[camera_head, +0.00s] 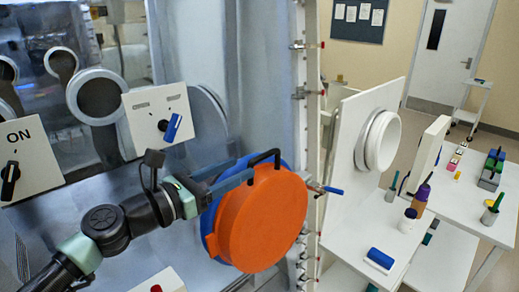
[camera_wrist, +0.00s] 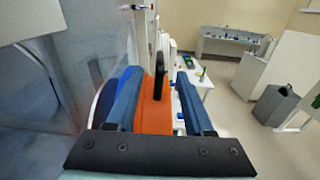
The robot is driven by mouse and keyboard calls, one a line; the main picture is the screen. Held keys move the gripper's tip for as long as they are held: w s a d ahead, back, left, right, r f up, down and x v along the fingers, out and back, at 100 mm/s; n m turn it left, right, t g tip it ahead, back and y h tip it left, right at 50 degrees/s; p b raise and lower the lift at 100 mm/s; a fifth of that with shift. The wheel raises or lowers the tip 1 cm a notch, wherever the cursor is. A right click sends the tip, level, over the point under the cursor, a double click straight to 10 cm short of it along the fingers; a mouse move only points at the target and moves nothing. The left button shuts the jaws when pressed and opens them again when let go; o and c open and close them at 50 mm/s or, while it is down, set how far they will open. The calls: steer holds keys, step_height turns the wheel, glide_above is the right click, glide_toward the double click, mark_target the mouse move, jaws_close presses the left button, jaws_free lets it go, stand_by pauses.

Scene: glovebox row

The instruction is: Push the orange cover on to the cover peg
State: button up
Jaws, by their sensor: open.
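The orange cover (camera_head: 258,225) is a thick round disc standing upright in front of a blue round part (camera_head: 212,218) on the glovebox front. A black handle (camera_head: 265,156) sits on its top edge. In the wrist view the cover (camera_wrist: 150,115) and its handle (camera_wrist: 159,72) show between my two blue fingers. My gripper (camera_head: 240,174) is open, with its fingers apart on either side of the handle (camera_wrist: 157,78); I cannot tell whether they touch the cover. I cannot make out the cover peg; it may be hidden behind the cover.
A white panel with a blue switch (camera_head: 172,128) is left of the cover, and an ON panel (camera_head: 22,158) further left. A blue-handled valve (camera_head: 333,190) juts out close to the cover's right. A white table (camera_head: 385,240) with bottles and a blue block stands right.

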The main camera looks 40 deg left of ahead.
mark_target(256, 160)
steer(key=w+p, duration=0.1)
steer(key=w, duration=0.1)
steer(key=w+p, duration=0.1)
steer(key=w, duration=0.2)
steer(key=w+p, duration=0.1)
steer(key=w, duration=0.2)
steer(key=shift+w+d, duration=0.25)
steer(key=shift+d, duration=0.05)
steer(key=shift+c, duration=0.3)
jaws_close()
stand_by(0.6)
steer(key=c, duration=0.5)
jaws_free()
jaws_close()
stand_by(0.4)
